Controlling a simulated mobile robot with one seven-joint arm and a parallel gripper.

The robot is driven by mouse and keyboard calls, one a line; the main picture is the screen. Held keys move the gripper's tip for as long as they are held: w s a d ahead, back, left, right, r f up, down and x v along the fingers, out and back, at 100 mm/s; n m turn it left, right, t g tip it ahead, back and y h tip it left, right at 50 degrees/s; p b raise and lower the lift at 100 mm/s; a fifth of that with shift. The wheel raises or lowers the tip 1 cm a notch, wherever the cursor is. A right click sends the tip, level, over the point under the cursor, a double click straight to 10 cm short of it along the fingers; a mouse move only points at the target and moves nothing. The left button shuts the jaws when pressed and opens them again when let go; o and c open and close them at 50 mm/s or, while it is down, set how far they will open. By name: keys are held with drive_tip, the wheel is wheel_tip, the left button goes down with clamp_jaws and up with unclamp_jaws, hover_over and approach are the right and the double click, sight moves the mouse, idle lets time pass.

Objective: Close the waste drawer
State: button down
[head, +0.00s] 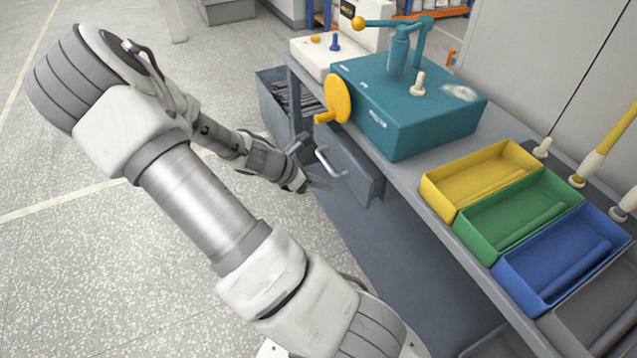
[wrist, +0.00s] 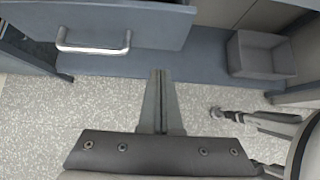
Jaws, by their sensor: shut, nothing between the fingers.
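A grey drawer (head: 352,172) with a light metal bar handle (head: 331,162) sits under the bench top, its front standing out from the bench. In the wrist view the drawer front (wrist: 160,25) is at the upper left, with its handle (wrist: 93,47) below left. How far out it is, I cannot tell exactly. A second grey open-topped box or drawer (head: 268,104) holding dark scraps stands farther back; no label shows which is the waste drawer. My gripper (head: 326,186) is shut and empty, just in front of and below the handle. Its fingertips (wrist: 158,72) point toward the bench base.
The bench top (head: 420,200) carries a teal machine (head: 410,115) with a yellow crank (head: 338,99), and yellow (head: 482,180), green (head: 525,215) and blue (head: 570,260) trays. A grey bin (wrist: 262,58) stands low at the right in the wrist view. Open speckled floor lies left.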

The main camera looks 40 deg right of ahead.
sight(360, 175)
drive_tip(key=shift+s+d+f+b, duration=0.4)
drive_tip(key=shift+d+f, duration=0.25)
drive_tip(key=shift+d, duration=0.6)
drive_tip(key=shift+s+d+f+b, duration=0.35)
drive_tip(key=shift+d+f, duration=0.35)
drive_tip(key=shift+d, duration=0.6)
drive_tip(key=shift+s+d+f+b, duration=0.3)
drive_tip(key=shift+s+d+f, duration=0.25)
drive_tip(key=shift+d, duration=0.7)
drive_tip(key=shift+d, duration=0.1)
drive_tip(key=shift+s+d, duration=0.25)
drive_tip(key=shift+d, duration=0.5)
drive_tip(key=shift+s+d, duration=0.2)
drive_tip(key=shift+d, duration=0.6)
drive_tip(key=shift+s+d, duration=0.25)
drive_tip(key=shift+d, duration=0.5)
drive_tip(key=shift+s, duration=0.1)
drive_tip(key=shift+p, duration=0.35)
